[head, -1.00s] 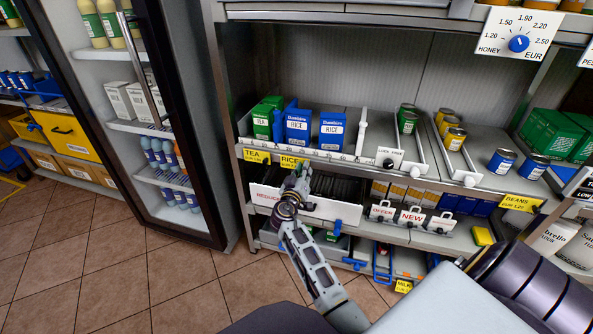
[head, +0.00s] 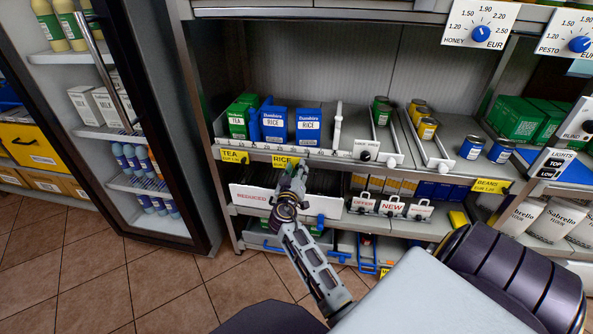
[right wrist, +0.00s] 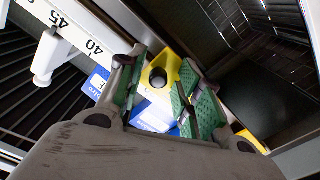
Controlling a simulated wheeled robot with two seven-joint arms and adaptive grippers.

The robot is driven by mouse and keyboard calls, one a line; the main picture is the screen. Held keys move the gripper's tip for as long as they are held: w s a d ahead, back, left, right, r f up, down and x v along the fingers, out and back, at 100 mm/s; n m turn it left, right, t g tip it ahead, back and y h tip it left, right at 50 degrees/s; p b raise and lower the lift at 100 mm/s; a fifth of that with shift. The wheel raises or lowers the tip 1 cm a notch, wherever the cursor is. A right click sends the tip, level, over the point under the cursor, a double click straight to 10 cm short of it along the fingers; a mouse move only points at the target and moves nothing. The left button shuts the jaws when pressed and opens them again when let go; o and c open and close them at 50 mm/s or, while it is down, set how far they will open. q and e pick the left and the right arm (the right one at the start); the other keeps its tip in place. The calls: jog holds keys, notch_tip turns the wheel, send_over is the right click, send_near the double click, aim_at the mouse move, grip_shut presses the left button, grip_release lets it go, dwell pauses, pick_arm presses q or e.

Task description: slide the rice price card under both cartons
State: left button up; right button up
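The yellow rice price card (head: 282,162) sits on the shelf's front rail. It lies below two blue rice cartons, the left carton (head: 274,125) and the right carton (head: 308,125), near the gap between them. My right gripper (head: 293,168) is at the card from below and covers part of its lower right side. Blue carton surfaces show behind. My left gripper is not in view.
A yellow tea card (head: 234,155) hangs to the left, under a green tea carton (head: 238,122). A white divider (head: 337,128) stands right of the cartons. A "REDUCED" drawer (head: 255,197) lies below. Small signs (head: 392,206) stand on the lower right shelf.

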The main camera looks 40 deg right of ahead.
jog(key=shift+s+a, duration=0.1)
dwell(0.3)
jog(key=v, duration=0.7)
dwell(0.3)
jog(key=shift+s+f, duration=0.1)
jog(key=shift+s, duration=0.05)
dwell(0.4)
